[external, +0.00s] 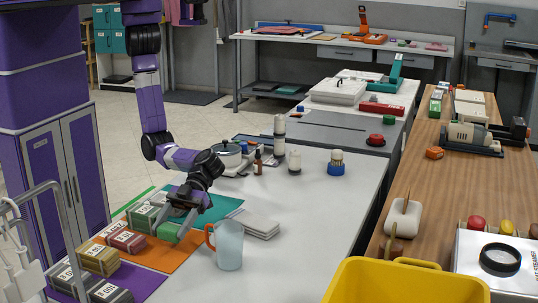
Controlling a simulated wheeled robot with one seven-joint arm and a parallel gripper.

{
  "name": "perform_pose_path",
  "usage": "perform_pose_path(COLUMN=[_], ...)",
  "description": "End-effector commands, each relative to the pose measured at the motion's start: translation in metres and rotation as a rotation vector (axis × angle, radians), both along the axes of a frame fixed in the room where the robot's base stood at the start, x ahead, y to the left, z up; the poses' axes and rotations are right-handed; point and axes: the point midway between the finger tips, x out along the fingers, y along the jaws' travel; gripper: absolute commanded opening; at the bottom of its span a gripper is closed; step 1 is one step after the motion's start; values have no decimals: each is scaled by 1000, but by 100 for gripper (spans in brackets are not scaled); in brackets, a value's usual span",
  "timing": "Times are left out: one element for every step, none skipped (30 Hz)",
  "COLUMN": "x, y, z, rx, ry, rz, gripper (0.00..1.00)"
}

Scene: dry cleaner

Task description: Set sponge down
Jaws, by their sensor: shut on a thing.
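My gripper (177,222) is low over the left part of the white table, pointing down. It is shut on a small green block, which looks like the sponge (168,233). The sponge is at the edge between the orange mat (165,256) and the teal mat (218,207). My gripper partly covers it, and I cannot tell whether it touches the surface below. A labelled green block (140,218) stands just left of it.
An orange-handled translucent jug (229,246) stands close to the right of my gripper. A grey folded stack (256,226) lies behind it. A labelled red block (126,241) and tan block (99,260) stand at front left. The table's middle (310,215) is clear.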

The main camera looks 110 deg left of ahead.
Motion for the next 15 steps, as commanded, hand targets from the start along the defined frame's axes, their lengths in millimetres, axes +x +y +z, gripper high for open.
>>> perform_pose_path(x=[-1, -1, -1, -1, -1, -1, -1, -1, 0, 0, 0, 0, 0, 0, 0], y=[0, -1, -1, -1, -1, -1, 0, 0, 0, 0, 0, 0, 0, 0, 0], z=[-9, -13, -18, -20, -22, -24, -25, -25, -25, -25, -25, -25, -25, -25, -26], rx=[2, 2, 1, 0, 0, 0, 0, 0, 0, 0, 0, 0, 0, 0, 0], ry=[5, 4, 4, 3, 3, 3, 2, 1, 1, 1, 1, 1, 1, 1, 0], rz=[-1, -3, -3, -2, -1, -1, -1, -1, -1, -1, -1, -1, -1, -1, -1], gripper=[25, 25, 25, 25, 25, 25, 25, 25, 25, 25, 25, 25, 25, 25, 25])
